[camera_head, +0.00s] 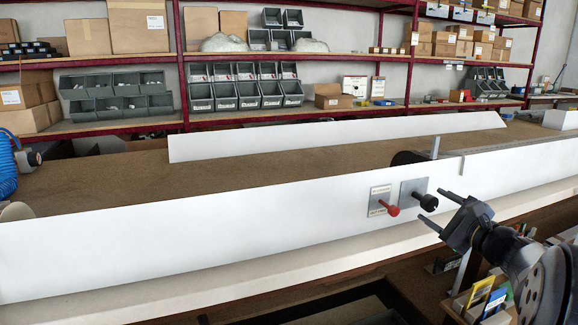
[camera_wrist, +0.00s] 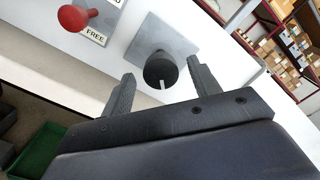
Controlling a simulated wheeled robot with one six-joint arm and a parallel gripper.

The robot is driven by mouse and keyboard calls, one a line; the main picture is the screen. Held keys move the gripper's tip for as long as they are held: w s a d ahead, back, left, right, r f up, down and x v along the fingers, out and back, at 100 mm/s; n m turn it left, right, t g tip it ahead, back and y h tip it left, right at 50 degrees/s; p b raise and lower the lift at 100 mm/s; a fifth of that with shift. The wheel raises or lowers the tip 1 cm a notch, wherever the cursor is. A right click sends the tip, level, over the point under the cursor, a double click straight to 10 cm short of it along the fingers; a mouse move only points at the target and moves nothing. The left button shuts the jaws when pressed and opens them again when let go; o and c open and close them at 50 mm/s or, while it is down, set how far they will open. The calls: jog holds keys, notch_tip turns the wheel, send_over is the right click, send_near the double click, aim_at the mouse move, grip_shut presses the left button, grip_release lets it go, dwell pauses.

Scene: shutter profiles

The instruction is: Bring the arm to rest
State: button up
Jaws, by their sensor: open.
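My gripper (camera_head: 440,211) is open and empty in the head view, at the right, in front of a long white panel (camera_head: 270,228). Its fingers point at a black knob (camera_head: 428,202) on a grey plate. In the wrist view, the knob (camera_wrist: 161,70) shows beyond and between the two fingertips (camera_wrist: 160,80), with a pale mark on its face. I see no contact between the fingers and the knob. My arm comes in from the lower right.
A red knob (camera_head: 390,208) on a labelled plate sits just left of the black knob; its label reads "FREE" in the wrist view. A brown worktop (camera_head: 110,178) lies behind the panel. Shelves (camera_head: 330,115) with bins and boxes stand behind. A green bin (camera_wrist: 40,150) lies below.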

aim_at(424, 200)
jog(key=x, duration=0.5)
jog(key=shift+f+b, duration=0.1)
jog(key=shift+b, duration=0.2)
jog(key=shift+s+n+b, duration=0.15)
jog(key=shift+n+b, duration=0.5)
jog(key=shift+n, duration=0.45)
jog(key=n+b, duration=0.1)
jog(key=n, duration=0.3)
jog(key=shift+b, duration=0.35)
jog(key=n+b, duration=0.1)
jog(key=n, duration=0.5)
jog(key=shift+n, duration=0.3)
jog(key=n+p, duration=0.2)
jog(key=n, duration=0.4)
jog(key=shift+d, duration=0.1)
jog(key=n+p, duration=0.4)
jog(key=shift+n+p, duration=0.5)
jog(key=shift+n, duration=0.1)
